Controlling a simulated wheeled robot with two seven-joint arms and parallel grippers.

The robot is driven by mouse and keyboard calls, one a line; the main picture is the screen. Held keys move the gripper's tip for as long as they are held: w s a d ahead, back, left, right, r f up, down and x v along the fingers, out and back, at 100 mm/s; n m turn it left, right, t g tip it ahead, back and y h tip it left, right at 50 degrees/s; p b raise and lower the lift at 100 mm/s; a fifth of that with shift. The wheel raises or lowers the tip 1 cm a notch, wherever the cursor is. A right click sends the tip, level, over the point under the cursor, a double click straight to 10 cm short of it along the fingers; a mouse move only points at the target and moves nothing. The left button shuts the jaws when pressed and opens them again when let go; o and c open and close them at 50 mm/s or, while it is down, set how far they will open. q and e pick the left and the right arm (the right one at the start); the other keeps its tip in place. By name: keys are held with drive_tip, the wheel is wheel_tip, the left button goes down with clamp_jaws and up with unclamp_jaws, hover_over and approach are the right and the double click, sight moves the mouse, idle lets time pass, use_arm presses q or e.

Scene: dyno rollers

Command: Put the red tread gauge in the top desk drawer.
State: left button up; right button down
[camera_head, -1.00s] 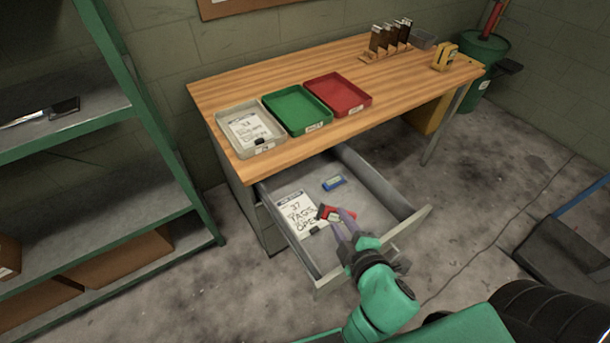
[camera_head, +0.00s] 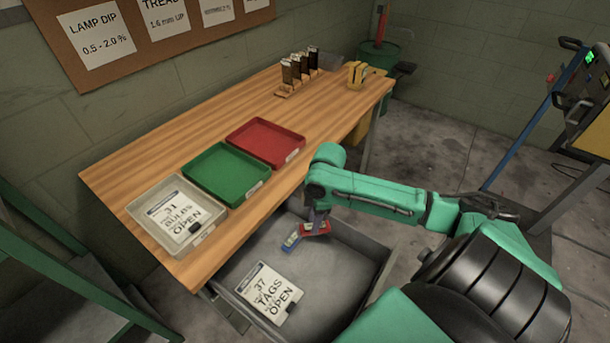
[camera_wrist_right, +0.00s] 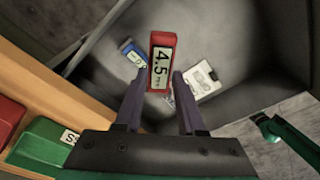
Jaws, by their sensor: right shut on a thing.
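The red tread gauge (camera_head: 320,229), its label reading 4.5 mm in the wrist view (camera_wrist_right: 161,66), is held between the fingers of my right gripper (camera_head: 317,219). My right gripper is shut on it, and the fingers also show in the wrist view (camera_wrist_right: 160,98). The gauge is over the open top desk drawer (camera_head: 345,268), close to a blue gauge (camera_head: 290,242). I cannot tell whether it touches the drawer floor. My left gripper is not in view.
A "37 tags open" card (camera_head: 268,292) lies in the drawer. The desk top (camera_head: 215,120) overhangs the drawer's back and carries a grey tray (camera_head: 212,232), a green tray (camera_head: 226,174) and a red tray (camera_head: 265,143). Bare drawer floor lies around the card.

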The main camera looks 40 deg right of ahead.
wheel_tip(320, 180, down, 14)
drive_tip(key=shift+s+r+b, duration=0.1)
drive_tip(key=shift+b, duration=0.85)
drive_tip(key=c, duration=0.5)
unclamp_jaws()
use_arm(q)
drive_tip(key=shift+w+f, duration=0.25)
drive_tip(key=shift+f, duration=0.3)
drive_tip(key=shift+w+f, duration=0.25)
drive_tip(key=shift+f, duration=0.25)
use_arm(e)
drive_tip(key=r, duration=0.4)
drive_tip(key=d+r+p, duration=0.1)
drive_tip(key=r, duration=0.3)
drive_tip(key=r+p, duration=0.1)
drive_tip(key=r, duration=0.3)
drive_tip(key=shift+s+d, duration=0.15)
drive_tip(key=shift+s, duration=0.15)
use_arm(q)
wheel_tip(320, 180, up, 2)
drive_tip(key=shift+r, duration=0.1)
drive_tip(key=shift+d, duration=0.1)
